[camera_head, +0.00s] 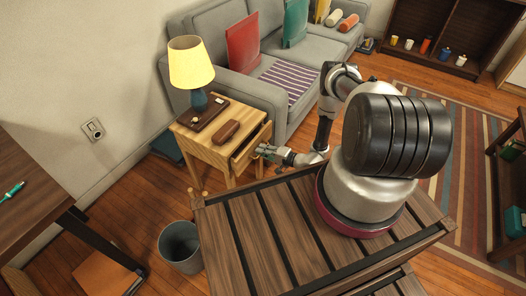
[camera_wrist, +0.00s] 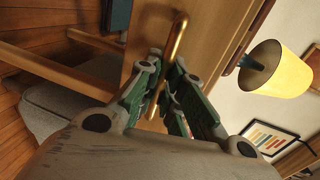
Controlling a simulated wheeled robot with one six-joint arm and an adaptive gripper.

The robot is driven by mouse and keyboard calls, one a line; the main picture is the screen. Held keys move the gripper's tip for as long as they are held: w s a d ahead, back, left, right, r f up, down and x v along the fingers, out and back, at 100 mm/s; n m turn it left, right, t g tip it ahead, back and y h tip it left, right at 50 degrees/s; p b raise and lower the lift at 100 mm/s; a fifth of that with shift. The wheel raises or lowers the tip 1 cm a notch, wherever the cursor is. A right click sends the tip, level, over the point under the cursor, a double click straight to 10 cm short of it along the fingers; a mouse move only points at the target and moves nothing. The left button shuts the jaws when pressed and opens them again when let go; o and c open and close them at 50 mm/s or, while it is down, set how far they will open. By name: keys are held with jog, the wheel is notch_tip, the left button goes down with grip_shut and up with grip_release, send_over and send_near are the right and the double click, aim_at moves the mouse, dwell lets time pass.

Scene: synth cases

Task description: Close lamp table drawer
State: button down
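The wooden lamp table (camera_head: 205,152) stands left of centre against the grey sofa in the head view. Its drawer (camera_head: 246,147) is pulled partly out, with the open top showing. My gripper (camera_head: 264,151) is at the drawer front. In the wrist view a brass handle (camera_wrist: 177,40) on the drawer's wooden front (camera_wrist: 148,30) runs between the fingers of my gripper (camera_wrist: 168,72). The green-padded fingers are close together on both sides of the handle and look shut on it. The exact contact is partly hidden by the fingers.
A yellow-shaded lamp (camera_head: 190,66), a dark tray (camera_head: 207,113) and a brown case (camera_head: 226,132) are on the tabletop. A grey bin (camera_head: 180,245) stands below. A slatted wooden table (camera_head: 265,240) is in front of the drawer.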

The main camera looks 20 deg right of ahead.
aim_at(256, 147)
jog(key=x, duration=0.2)
jog(key=r+x, duration=0.1)
jog(key=x, duration=0.1)
jog(key=shift+w+a, duration=0.1)
jog(key=c, duration=1.5)
grip_release()
jog(key=shift+w, duration=0.1)
jog(key=v, duration=1.2)
jog(key=shift+f, duration=0.1)
